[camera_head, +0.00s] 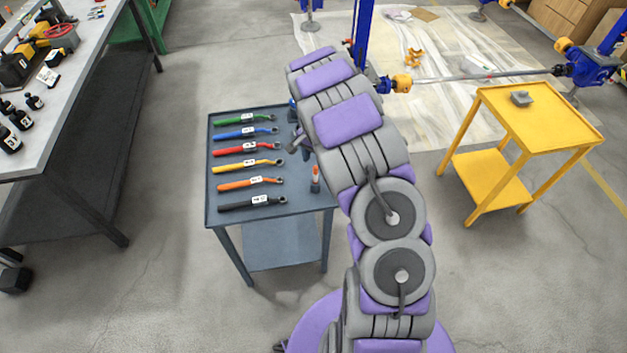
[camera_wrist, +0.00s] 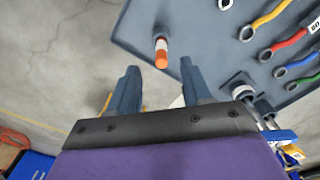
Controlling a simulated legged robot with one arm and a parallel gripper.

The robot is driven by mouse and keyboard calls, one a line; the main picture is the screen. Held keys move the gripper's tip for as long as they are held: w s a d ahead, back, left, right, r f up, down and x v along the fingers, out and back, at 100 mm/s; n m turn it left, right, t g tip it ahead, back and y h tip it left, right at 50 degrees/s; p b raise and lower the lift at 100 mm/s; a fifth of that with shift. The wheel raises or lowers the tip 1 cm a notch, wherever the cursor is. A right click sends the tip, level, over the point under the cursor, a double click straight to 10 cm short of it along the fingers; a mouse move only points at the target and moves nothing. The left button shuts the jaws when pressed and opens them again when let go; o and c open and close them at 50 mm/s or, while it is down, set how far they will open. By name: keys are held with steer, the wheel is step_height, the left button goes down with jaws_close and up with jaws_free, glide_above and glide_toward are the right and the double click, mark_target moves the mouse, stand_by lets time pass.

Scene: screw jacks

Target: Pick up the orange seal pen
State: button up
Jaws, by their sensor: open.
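The orange seal pen (camera_head: 315,179) stands upright near the right edge of the grey-blue cart (camera_head: 231,222), orange at the top with a white band in the head view. In the wrist view the pen (camera_wrist: 161,53) shows orange and white stripes, just beyond and between my fingertips. My gripper (camera_wrist: 157,72) is open, with a blue-grey finger on either side and nothing between them. It does not touch the pen in that view. In the head view my arm hides most of the gripper, which is over the cart's right side.
Several coloured wrenches, including a red wrench (camera_head: 248,149) and an orange wrench (camera_head: 250,183), lie in a row left of the pen. A yellow cart (camera_head: 520,137) stands to the right. A workbench (camera_head: 88,55) is at the left.

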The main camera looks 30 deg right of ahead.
mark_target(314, 175)
step_height(314, 175, down, 3)
steer(key=shift+f, duration=0.2)
steer(key=d+f, duration=0.1)
steer(key=d+f+b, duration=0.1)
steer(key=f, duration=0.1)
steer(key=shift+w+d, duration=0.1)
steer(key=shift+d, duration=0.05)
steer(key=a+f, duration=0.1)
steer(key=a+f+b, duration=0.1)
steer(key=f, duration=0.1)
steer(key=shift+w+a, duration=0.1)
steer(key=shift+a, duration=0.25)
steer(key=shift+d, duration=0.6)
steer(key=shift+c, duration=0.9)
steer(key=shift+d, duration=0.45)
steer(key=c, duration=0.3)
steer(key=shift+a, duration=0.1)
steer(key=shift+c, duration=0.8)
steer(key=shift+a, duration=0.65)
jaws_close()
steer(key=shift+d, duration=0.1)
